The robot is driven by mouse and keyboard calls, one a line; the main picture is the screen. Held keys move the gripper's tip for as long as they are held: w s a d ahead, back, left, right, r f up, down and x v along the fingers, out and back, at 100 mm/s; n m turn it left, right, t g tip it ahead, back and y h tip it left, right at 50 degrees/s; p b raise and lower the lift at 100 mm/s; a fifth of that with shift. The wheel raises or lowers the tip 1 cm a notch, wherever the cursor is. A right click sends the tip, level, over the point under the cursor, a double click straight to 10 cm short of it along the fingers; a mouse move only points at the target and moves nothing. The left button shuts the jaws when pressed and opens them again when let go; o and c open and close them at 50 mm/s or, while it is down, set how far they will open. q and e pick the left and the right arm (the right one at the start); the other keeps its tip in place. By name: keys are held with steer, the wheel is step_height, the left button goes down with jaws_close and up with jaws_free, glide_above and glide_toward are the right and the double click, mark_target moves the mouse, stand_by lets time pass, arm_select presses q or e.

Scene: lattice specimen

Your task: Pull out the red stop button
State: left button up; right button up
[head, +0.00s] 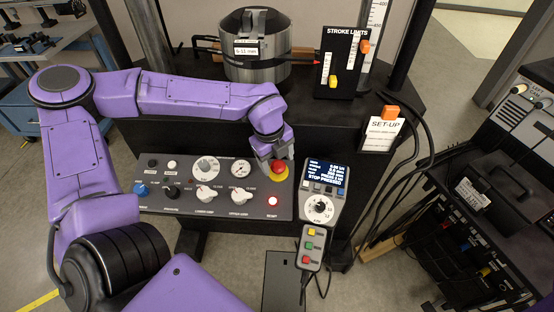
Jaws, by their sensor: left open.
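The red stop button (279,168) sits on a yellow base at the upper right of the grey sloped control panel (222,208). My left gripper (273,160) is right over it, pointing down. Its jaws are open, with the fingertips close to the button's left and upper sides. I cannot tell whether they touch it. The small display (325,174) to the right of the button shows lines of text, the last reading "STOP PRESSED". My right gripper is not in view.
Knobs and dials, such as a white knob (206,193), cover the panel left of the button. A handset (311,246) with coloured buttons hangs below the display. A metal cylinder (257,66) and the stroke limits board (341,62) stand behind. A black equipment rack (490,200) is at the right.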

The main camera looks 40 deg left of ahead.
arm_select(q)
step_height(320, 180, up, 10)
steer(key=s, duration=0.1)
steer(key=shift+s+a, duration=0.3)
steer(key=shift+s, duration=0.05)
